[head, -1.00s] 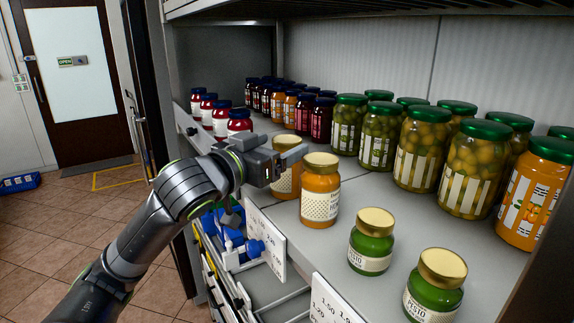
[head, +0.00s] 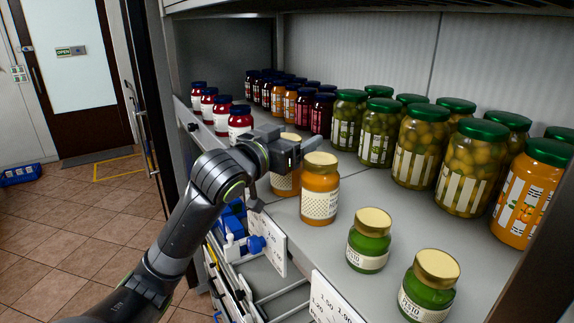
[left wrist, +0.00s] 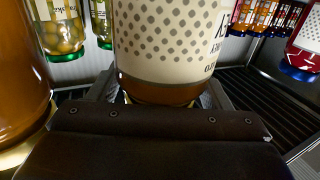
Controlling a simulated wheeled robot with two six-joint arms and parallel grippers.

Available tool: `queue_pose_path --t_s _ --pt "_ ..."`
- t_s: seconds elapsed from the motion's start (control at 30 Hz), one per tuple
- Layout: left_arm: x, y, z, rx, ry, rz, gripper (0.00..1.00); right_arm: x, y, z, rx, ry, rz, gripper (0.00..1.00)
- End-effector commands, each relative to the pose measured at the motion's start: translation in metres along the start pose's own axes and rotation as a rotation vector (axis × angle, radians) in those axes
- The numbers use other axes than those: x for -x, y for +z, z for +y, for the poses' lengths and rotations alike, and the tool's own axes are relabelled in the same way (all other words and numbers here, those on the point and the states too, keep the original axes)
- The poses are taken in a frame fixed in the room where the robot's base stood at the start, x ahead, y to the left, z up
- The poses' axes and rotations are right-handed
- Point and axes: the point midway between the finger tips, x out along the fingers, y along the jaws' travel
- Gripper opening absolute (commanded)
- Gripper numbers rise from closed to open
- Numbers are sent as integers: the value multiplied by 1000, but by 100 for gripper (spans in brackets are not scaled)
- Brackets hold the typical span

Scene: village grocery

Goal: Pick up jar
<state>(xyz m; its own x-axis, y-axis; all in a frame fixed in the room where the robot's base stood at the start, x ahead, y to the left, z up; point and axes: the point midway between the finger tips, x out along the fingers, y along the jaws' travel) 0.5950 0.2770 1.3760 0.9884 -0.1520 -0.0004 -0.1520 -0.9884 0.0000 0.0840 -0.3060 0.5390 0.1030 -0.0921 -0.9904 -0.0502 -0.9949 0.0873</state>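The jar at my left gripper is an amber honey jar (head: 286,184) with a gold lid and a cream dotted label, standing on the shelf. My left gripper (head: 297,151) is at its top, fingers spread on either side. In the upside-down left wrist view, the jar (left wrist: 170,40) lies between the two fingers (left wrist: 163,93); its lid is hidden behind the gripper body. I see no firm grip on it. A second honey jar (head: 319,190) stands close in front, and it also shows at the left of the wrist view (left wrist: 20,75). My right gripper is not in view.
Two green pesto jars (head: 369,240) (head: 431,285) stand nearer on the shelf (head: 385,200). Large green-lidded pickle jars (head: 422,150) line the back. Red jars with blue lids (head: 239,123) stand along the left edge. Price cards (head: 267,242) hang on the shelf front.

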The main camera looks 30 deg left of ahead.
Motion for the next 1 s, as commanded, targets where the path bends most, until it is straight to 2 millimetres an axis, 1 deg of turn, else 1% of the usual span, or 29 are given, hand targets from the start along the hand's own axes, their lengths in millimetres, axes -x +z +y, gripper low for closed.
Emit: queue_pose_path --t_s 0.03,0.07,0.53,0.87,1.0 --pt "0 0 0 0 0 0 65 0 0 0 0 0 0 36" --pt "0 0 0 0 0 0 61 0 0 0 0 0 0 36" --pt "0 0 0 0 0 0 0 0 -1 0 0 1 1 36" --pt "0 -2 0 -1 1 4 0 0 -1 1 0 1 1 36" --pt "0 -7 0 -2 1 6 0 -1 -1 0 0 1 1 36"
